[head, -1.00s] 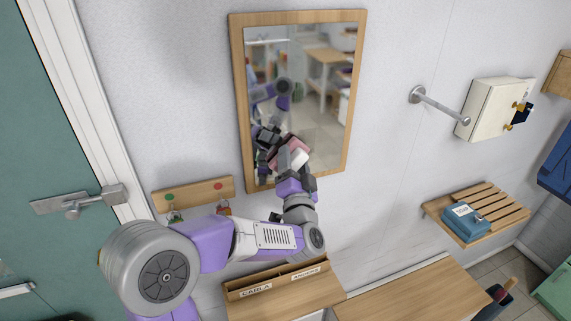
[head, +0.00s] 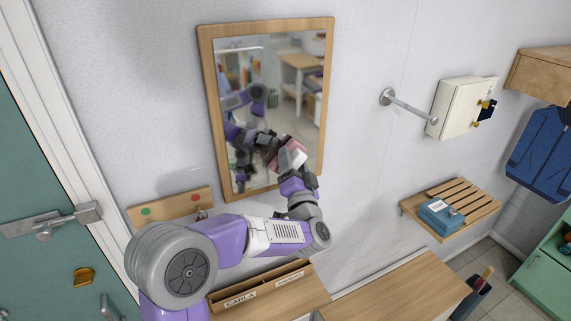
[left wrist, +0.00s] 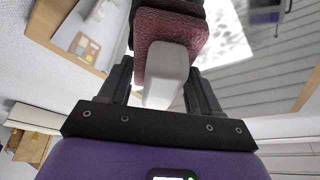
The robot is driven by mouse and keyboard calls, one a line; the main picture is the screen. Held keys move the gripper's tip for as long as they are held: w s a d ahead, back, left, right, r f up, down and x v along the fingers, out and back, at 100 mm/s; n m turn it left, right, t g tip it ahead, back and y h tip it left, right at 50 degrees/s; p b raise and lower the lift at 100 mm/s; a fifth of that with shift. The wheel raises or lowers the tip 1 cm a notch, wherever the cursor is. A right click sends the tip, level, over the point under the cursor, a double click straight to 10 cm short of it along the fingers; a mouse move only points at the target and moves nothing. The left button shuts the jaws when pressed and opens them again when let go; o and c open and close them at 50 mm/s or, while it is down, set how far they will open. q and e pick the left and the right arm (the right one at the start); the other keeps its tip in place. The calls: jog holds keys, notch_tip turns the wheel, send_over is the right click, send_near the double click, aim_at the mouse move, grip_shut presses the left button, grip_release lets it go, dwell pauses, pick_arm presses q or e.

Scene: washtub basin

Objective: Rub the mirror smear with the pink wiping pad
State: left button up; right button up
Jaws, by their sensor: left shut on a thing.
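The wood-framed mirror (head: 208,100) hangs on the wall in the head view; its frame also borders the left wrist view (left wrist: 303,92). My left gripper (head: 294,168) is at the mirror's lower right. It is shut on the white handle (left wrist: 166,75) of the pink wiping pad (left wrist: 180,28). The pad (head: 289,145) is close to the glass, beside its reflection; I cannot tell whether it touches. A whitish speckled patch (left wrist: 228,45) shows beside the pad in the wrist view, perhaps the smear. I cannot make out the smear in the head view. My right gripper is out of view.
A metal wall rod (head: 408,104) and a cream cabinet (head: 462,108) stick out to the right. A slatted shelf (head: 465,195) holds a blue box (head: 440,215). A peg board (head: 172,205) and a wooden letter tray (head: 262,288) are below the mirror. The teal door is left.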

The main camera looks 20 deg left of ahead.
pick_arm(q)
jog(key=shift+w+d, duration=0.3)
jog(key=shift+w, duration=0.05)
jog(key=shift+a, duration=0.1)
